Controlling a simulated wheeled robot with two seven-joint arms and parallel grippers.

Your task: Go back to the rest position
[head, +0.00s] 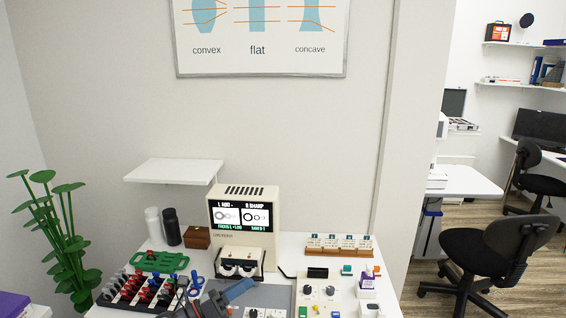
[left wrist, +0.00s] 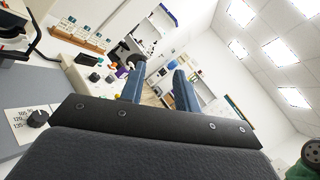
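My left gripper (head: 228,294) is low over the grey mat (head: 276,296) at the front of the white table, in front of the cream device with a screen (head: 243,216). Its two blue-grey fingers stand apart in the left wrist view (left wrist: 160,88), with nothing between them. Its body hides part of the table front in the head view. My right gripper shows in neither view.
A rack of red and black lens holders (head: 142,290) and a green frame (head: 160,262) lie left of the gripper. A control box (head: 320,292), small bottle (head: 367,281) and card rack (head: 340,246) stand right. A plant (head: 66,240) stands left of the table.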

